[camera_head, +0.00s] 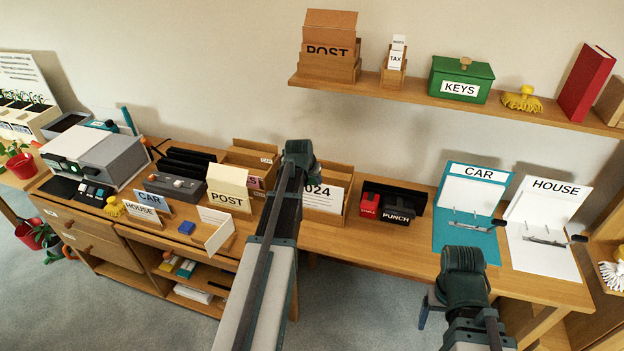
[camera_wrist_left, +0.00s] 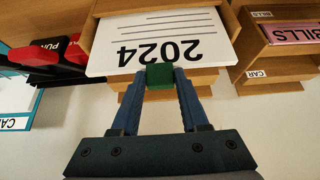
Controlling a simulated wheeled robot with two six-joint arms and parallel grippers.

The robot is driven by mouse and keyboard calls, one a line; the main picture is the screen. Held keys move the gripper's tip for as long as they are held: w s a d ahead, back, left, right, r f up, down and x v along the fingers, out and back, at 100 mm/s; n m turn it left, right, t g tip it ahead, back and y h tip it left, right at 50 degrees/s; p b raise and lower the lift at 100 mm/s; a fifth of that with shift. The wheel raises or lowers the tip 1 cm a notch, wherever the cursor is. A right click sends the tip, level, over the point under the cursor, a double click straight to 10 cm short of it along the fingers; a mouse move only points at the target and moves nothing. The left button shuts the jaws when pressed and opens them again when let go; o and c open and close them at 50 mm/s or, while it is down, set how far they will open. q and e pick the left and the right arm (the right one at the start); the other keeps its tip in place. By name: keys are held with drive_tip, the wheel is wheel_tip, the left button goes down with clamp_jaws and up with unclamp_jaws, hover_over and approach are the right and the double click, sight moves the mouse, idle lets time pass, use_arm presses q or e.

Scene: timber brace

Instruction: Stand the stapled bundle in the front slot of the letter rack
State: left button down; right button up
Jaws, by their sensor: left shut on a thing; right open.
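The white bundle marked 2024 (camera_head: 325,198) is upright at the wooden letter rack (camera_head: 347,182) in the middle of the bench. It also shows upside down in the left wrist view (camera_wrist_left: 165,40), in front of the rack's wooden back panels. My left gripper (camera_head: 303,152) is shut on a small green block (camera_wrist_left: 160,76) at the bundle's top edge. Its arm hides the bundle's left part in the head view. I cannot tell whether the bundle's lower edge touches the slot floor. My right gripper (camera_head: 462,262) is open and empty, in front of the bench edge.
Left of the rack stands another wooden rack (camera_head: 248,155) with a pink BILLS bundle (camera_wrist_left: 290,28). Right are a red stapler (camera_head: 369,204), a black punch (camera_head: 398,212) and CAR (camera_head: 470,205) and HOUSE (camera_head: 548,215) boards. A shelf (camera_head: 430,97) runs above.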

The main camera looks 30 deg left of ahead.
use_arm(q)
drive_tip(key=shift+f+b, duration=0.55)
drive_tip(key=shift+f, duration=0.15)
unclamp_jaws()
drive_tip(key=shift+r, duration=0.1)
wheel_tip(320, 180, up, 8)
drive_tip(key=p, duration=0.8)
drive_tip(key=shift+f, duration=0.2)
idle(0.4)
wheel_tip(320, 180, down, 8)
drive_tip(key=b, duration=0.7)
drive_tip(key=shift+r+b, duration=0.25)
drive_tip(key=shift+b, duration=0.1)
